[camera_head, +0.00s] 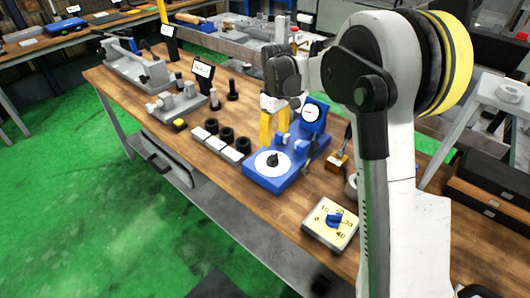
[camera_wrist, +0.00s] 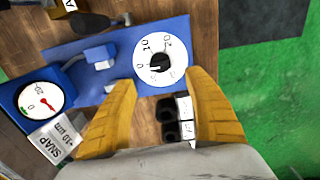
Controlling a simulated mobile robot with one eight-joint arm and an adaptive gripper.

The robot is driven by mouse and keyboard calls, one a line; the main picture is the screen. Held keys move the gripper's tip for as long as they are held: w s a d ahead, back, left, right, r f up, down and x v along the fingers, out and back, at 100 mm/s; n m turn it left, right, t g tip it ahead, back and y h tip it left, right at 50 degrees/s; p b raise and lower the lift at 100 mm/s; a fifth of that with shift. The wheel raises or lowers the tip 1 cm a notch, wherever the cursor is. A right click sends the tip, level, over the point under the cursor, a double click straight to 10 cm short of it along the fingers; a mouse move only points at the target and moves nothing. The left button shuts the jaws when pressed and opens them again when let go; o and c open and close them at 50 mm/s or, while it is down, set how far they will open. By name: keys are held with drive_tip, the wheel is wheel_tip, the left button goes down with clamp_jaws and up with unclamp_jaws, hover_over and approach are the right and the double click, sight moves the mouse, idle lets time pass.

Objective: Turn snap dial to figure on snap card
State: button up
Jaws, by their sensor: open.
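A white round dial (camera_head: 272,163) with a black knob sits on the near end of a blue fixture (camera_head: 262,184). In the wrist view the dial (camera_wrist: 160,62) shows 0, 10 and 20 around the knob (camera_wrist: 159,63). A white card (camera_wrist: 58,140) beside the fixture reads SNAP and what looks like -10 µm. My gripper (camera_head: 273,138) is above the bench behind the dial. In the wrist view its yellow fingers (camera_wrist: 162,80) are spread and empty, with their tips near the dial's lower rim. Contact with the dial cannot be told.
A round gauge (camera_wrist: 41,98) with a red needle stands on the fixture. Black rings (camera_head: 212,133) and white cards lie left of it. A beige plate (camera_head: 320,232) with a blue knob and numbers lies at the front right. Bare wood (camera_head: 205,172) lies in front of the cards.

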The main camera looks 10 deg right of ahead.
sight(274, 156)
wheel_tip(274, 156, down, 11)
drive_tip(key=b, duration=0.3)
drive_tip(key=shift+r+b, duration=0.1)
drive_tip(key=shift+b, duration=0.3)
drive_tip(key=c, duration=1.2)
